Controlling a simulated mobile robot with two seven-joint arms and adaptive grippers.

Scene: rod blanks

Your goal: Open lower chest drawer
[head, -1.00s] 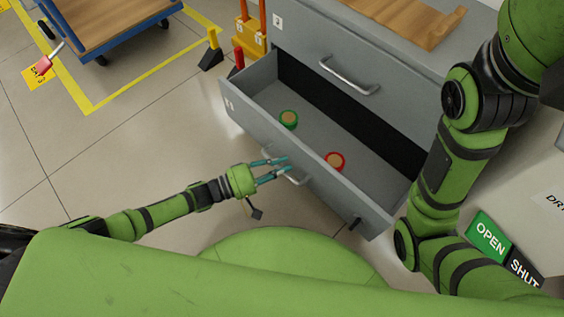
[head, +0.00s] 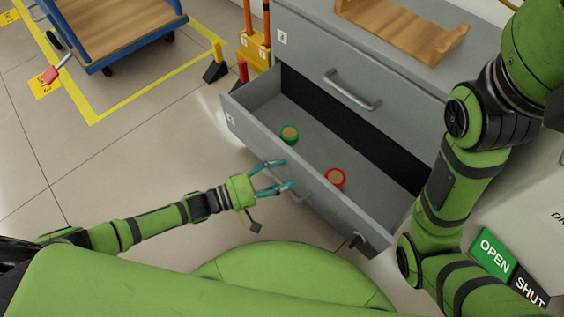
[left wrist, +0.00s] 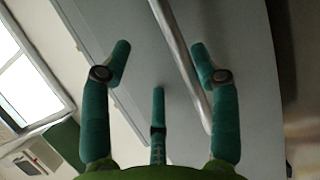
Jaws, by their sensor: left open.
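The lower chest drawer (head: 330,205) is pulled out, grey, with a bar handle (head: 299,192) on its front. The handle also shows in the left wrist view (left wrist: 180,62), as a slanting metal bar. My left gripper (head: 288,175) is open at the handle in the head view. In the left wrist view the bar crosses between its spread teal fingers (left wrist: 160,65), closer to the right one; I cannot tell whether they touch. A green-rimmed round piece (head: 289,135) and a red-rimmed one (head: 335,179) are in the drawer. My right gripper is out of frame.
The upper drawer, with its handle (head: 352,92), is shut. A wooden rack (head: 400,30) is on the chest top. A blue cart (head: 115,30) and a yellow stand (head: 252,45) are to the left.

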